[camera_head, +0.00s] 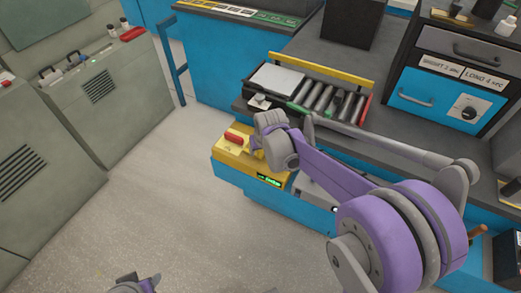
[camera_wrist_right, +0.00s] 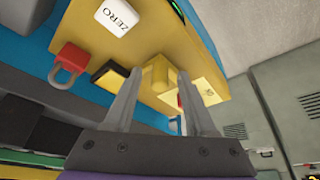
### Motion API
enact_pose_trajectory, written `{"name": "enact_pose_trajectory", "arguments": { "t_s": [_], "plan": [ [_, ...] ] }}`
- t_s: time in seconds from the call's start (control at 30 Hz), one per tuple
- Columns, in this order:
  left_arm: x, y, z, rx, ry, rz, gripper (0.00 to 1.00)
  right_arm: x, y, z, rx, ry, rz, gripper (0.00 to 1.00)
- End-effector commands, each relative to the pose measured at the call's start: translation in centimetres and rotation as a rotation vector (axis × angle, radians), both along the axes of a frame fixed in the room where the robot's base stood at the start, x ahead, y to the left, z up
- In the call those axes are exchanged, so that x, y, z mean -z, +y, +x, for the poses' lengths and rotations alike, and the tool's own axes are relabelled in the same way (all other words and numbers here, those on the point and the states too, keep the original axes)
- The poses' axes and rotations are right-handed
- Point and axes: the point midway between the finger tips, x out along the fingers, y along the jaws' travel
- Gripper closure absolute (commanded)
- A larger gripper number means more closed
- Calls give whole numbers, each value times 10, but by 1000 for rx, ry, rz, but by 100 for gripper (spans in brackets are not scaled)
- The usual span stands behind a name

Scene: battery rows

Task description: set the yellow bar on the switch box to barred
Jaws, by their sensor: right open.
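The yellow switch box (camera_head: 231,158) stands low in front of the blue bench in the head view, with a red part on top and a small green display on its front. In the right wrist view its yellow face (camera_wrist_right: 205,45) fills the top. A raised yellow bar (camera_wrist_right: 158,73) shows between the fingertips of my right gripper (camera_wrist_right: 160,80). The gripper is open, its fingers on either side of the bar; contact cannot be told. In the head view my right gripper (camera_head: 270,125) hides part of the box. My left gripper (camera_head: 137,284) is cut off at the bottom edge.
A battery tray with a yellow rail (camera_head: 318,68) sits on the bench behind. Grey cabinets (camera_head: 100,95) stand left; the floor between is clear.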

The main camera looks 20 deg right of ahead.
Motion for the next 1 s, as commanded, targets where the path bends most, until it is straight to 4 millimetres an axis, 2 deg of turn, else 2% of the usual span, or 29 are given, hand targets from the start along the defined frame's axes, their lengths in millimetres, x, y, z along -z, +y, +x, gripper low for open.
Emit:
{"name": "enact_pose_trajectory", "arguments": {
  "t_s": [0.07, 0.3, 0.37, 0.4, 1.0],
  "plan": [
    [0, 0, 0, 0, 0, 0, 50, 0, 0, 0, 0, 0, 0, 44],
    [0, 0, 0, 0, 0, 0, 50, 0, 0, 0, 0, 0, 0, 87],
    [0, 0, 0, 0, 0, 0, 50, 0, 0, 0, 0, 0, 0, 98],
    [0, 0, 0, 0, 0, 0, 50, 0, 0, 0, 0, 0, 0, 100],
    [0, 0, 0, 0, 0, 0, 50, 0, 0, 0, 0, 0, 0, 100]
  ]
}}
